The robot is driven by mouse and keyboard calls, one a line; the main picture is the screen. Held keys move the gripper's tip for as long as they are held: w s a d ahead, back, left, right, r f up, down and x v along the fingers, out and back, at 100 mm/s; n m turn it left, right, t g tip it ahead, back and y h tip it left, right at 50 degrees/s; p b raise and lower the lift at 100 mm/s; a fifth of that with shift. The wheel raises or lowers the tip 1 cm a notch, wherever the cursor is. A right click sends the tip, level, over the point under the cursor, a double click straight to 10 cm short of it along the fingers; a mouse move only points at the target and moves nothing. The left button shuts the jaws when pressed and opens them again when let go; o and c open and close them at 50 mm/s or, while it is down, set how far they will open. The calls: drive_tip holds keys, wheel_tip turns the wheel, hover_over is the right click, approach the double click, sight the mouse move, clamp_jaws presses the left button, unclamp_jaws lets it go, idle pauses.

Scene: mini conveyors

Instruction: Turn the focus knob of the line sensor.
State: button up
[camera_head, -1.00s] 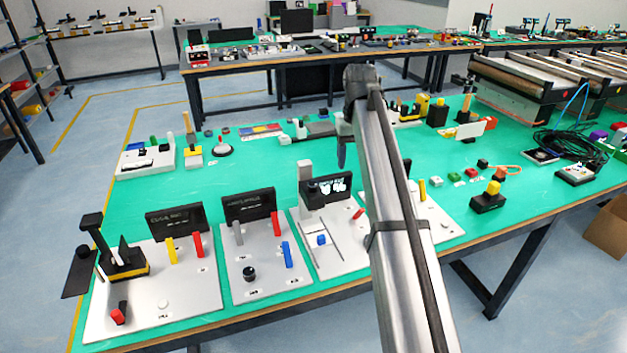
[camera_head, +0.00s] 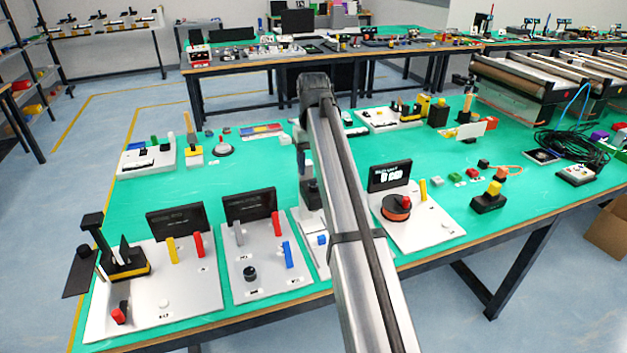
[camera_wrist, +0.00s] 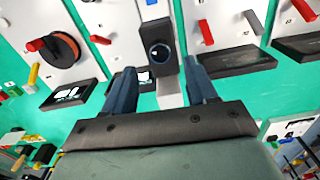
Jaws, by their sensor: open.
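A dark block with a round, blue-rimmed knob or lens (camera_wrist: 160,52) on its face sits by a pale grey post (camera_wrist: 170,95) in the wrist view; I take it for the line sensor and its focus knob. In the head view the sensor's dark body (camera_head: 311,192) is partly hidden behind my arm. My gripper (camera_wrist: 158,68) is open, its two blue-grey fingers on either side of the post, with the round part just ahead of the tips. I see no contact. In the head view my gripper (camera_head: 303,150) hangs above the sensor station, mostly covered by my arm.
Left of the sensor station stands a panel with a black knob (camera_head: 249,273), levers and a dark screen (camera_head: 250,205). To the right is a panel with an orange-rimmed reel (camera_head: 396,208) and screen (camera_head: 390,175).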

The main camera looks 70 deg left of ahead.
sight(313, 184)
drive_tip(key=shift+f, duration=2.7)
drive_tip(key=shift+c, duration=0.3)
drive_tip(key=c, duration=1)
drive_tip(key=shift+m, duration=2.9)
drive_tip(key=o, duration=1.1)
drive_tip(key=shift+c, duration=0.2)
